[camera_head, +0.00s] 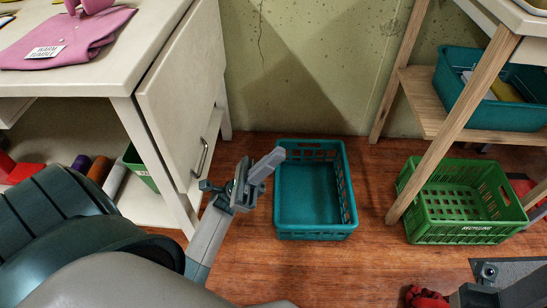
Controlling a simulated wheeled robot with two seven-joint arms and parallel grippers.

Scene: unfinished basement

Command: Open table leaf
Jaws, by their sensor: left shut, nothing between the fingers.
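The white table (120,65) stands at the left. Its leaf (178,85) is a pale panel hanging down along the table's right side. A metal bar handle (201,158) is near the leaf's lower edge. My left gripper (266,165) is shut and empty, just right of the handle and apart from it, in front of the teal crate. Part of my right arm's end (490,292) shows at the bottom right corner, cut off by the frame, so its fingers cannot be made out.
An empty teal crate (351,215) stands on the wooden floor right of the leaf. A green crate (465,233) and a wooden shelf (425,110) with a teal bin (520,115) are further right. Folded pink cloth (75,40) lies on the tabletop.

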